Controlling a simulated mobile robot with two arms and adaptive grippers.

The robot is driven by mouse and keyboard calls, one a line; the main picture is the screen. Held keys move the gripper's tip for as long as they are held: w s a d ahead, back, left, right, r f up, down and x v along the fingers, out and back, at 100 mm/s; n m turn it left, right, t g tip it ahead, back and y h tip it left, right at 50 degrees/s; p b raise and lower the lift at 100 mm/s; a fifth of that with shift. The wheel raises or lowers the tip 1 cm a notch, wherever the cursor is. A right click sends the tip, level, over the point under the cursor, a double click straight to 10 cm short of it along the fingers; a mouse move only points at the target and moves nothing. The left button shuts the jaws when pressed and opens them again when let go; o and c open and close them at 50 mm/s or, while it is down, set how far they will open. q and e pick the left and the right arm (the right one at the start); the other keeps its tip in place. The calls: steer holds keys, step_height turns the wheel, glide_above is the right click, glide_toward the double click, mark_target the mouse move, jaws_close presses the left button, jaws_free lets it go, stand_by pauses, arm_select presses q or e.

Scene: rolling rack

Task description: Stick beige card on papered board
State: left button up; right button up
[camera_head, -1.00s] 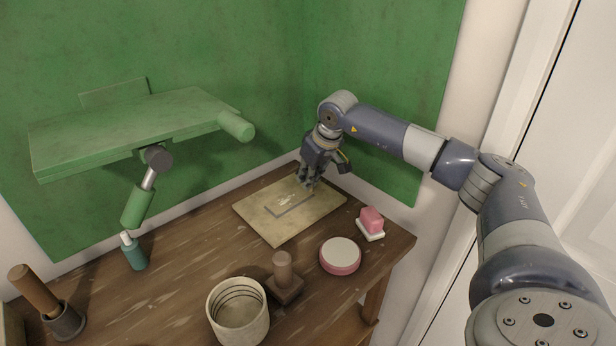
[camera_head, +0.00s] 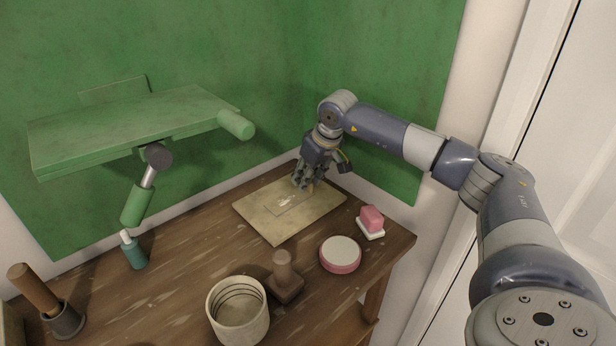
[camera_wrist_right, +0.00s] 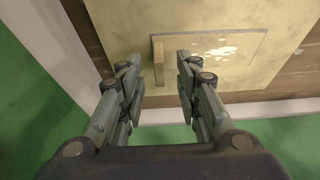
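The papered board (camera_head: 322,211) lies flat at the back right of the wooden table. A thin grey-edged rectangle (camera_head: 284,206) is on it, with shiny wet-looking patches; it also shows in the right wrist view (camera_wrist_right: 225,62). A narrow tan piece (camera_wrist_right: 158,62) is at the left end of that rectangle in the wrist view. I cannot tell whether it is the beige card on edge. My right gripper (camera_head: 304,188) is low over the board's back corner. Its fingers are apart, one on each side of the tan piece, with gaps visible. My left gripper is out of view.
Right of the board is a pink block on a white base (camera_head: 371,222). In front are a round pink-rimmed tin (camera_head: 340,254), a wooden-handled stamp (camera_head: 284,280) and a ribbed cup (camera_head: 238,312). A teal bottle (camera_head: 135,253) stands at left. The green wall is close behind.

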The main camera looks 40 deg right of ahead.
steer(key=v, duration=1.2)
